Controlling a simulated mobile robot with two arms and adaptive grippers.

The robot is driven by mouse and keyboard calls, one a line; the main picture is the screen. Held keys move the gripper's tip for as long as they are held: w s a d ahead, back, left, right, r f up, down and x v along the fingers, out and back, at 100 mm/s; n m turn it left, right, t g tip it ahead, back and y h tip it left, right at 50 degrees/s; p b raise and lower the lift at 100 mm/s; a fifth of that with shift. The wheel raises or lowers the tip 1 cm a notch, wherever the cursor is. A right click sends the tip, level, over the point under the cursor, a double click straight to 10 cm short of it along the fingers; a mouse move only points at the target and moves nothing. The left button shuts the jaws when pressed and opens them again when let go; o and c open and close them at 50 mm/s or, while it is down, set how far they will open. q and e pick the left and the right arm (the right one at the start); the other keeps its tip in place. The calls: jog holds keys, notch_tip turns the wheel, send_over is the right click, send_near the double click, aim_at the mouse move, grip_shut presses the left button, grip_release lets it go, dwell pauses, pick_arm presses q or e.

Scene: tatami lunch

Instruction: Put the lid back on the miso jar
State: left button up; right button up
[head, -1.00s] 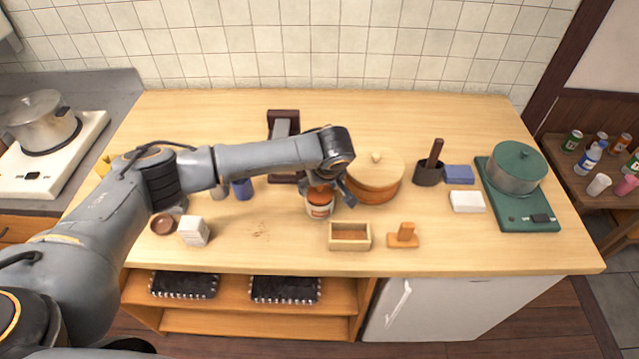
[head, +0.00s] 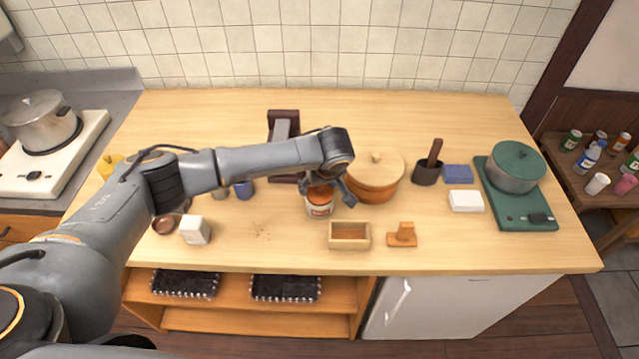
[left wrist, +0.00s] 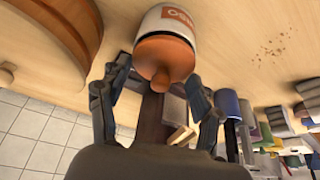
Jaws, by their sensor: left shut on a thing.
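The miso jar (head: 319,210) stands upright on the wooden counter, white with an orange label. It also shows in the left wrist view (left wrist: 168,18). The orange lid (head: 321,193) with its round knob is at the jar's mouth; the lid shows closer in the left wrist view (left wrist: 166,52). My left gripper (head: 328,192) is over the jar from above, its fingers on either side of the lid and shut on it, also in the left wrist view (left wrist: 157,74). I cannot tell whether the lid is fully seated. My right gripper is not in view.
A wooden-lidded round tub (head: 374,185) stands close to the right of the jar. A small open wooden box (head: 349,235) and an orange-brown block with a handle (head: 402,236) lie in front. A white carton (head: 195,230) stands to the left.

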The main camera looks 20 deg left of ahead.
pick_arm(q)
jog(key=o, duration=1.1)
jog(key=shift+r+p, duration=3.55)
jog(key=shift+p, duration=0.35)
grip_shut()
